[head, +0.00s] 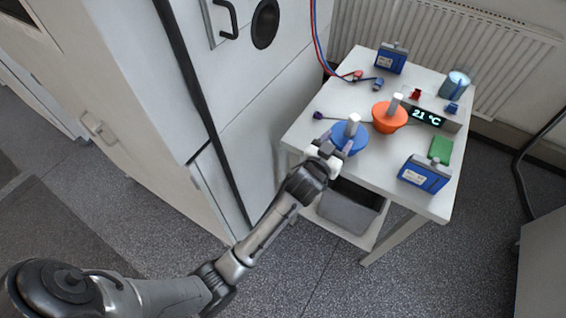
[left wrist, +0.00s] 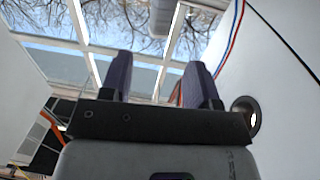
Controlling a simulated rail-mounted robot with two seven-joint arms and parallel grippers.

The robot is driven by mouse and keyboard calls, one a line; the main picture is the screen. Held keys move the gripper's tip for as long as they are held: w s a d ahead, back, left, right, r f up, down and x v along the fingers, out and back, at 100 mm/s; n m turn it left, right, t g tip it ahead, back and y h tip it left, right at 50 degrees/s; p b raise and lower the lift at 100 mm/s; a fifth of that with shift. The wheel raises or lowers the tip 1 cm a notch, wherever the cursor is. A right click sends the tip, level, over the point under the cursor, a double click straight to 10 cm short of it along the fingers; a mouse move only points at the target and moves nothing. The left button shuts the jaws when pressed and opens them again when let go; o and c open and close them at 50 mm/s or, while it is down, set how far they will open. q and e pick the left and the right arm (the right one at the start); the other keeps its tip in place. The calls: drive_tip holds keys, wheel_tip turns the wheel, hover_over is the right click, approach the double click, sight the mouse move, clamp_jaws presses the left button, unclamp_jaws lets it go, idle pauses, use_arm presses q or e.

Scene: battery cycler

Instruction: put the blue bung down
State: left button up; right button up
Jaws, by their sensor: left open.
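The blue bung (head: 352,141), with a pale upright handle on top, is on the left part of the white table (head: 440,205). My left gripper (head: 336,146) is open at the near left side of the bung, and its fingers overlap the bung in the head view. I cannot tell whether they touch it. In the left wrist view the two fingers (left wrist: 160,82) stand apart with no bung visible between them. My right gripper is not in view.
An orange bung (head: 389,117) stands close behind right. A display (head: 426,117) reading 21 °C, blue battery boxes (head: 424,174) (head: 391,58), a green block (head: 441,149) and a beaker (head: 455,85) share the table. A grey bin (head: 348,208) is below. A tall white cabinet (head: 150,95) stands left.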

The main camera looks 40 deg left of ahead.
use_arm(q)
drive_tip(key=s+a+f+g, duration=0.2)
drive_tip(key=s+f+g, duration=0.4)
drive_tip(key=s+f, duration=0.8)
drive_tip(key=s+f+m+g, duration=0.1)
drive_tip(key=s+g, duration=0.3)
drive_tip(key=s, duration=0.9)
drive_tip(key=s+f+m+g+h, duration=0.1)
drive_tip(key=s+g, duration=0.3)
drive_tip(key=s, duration=0.8)
drive_tip(key=shift+s+d+f+m, duration=0.35)
drive_tip(key=shift+d+f+m, duration=0.05)
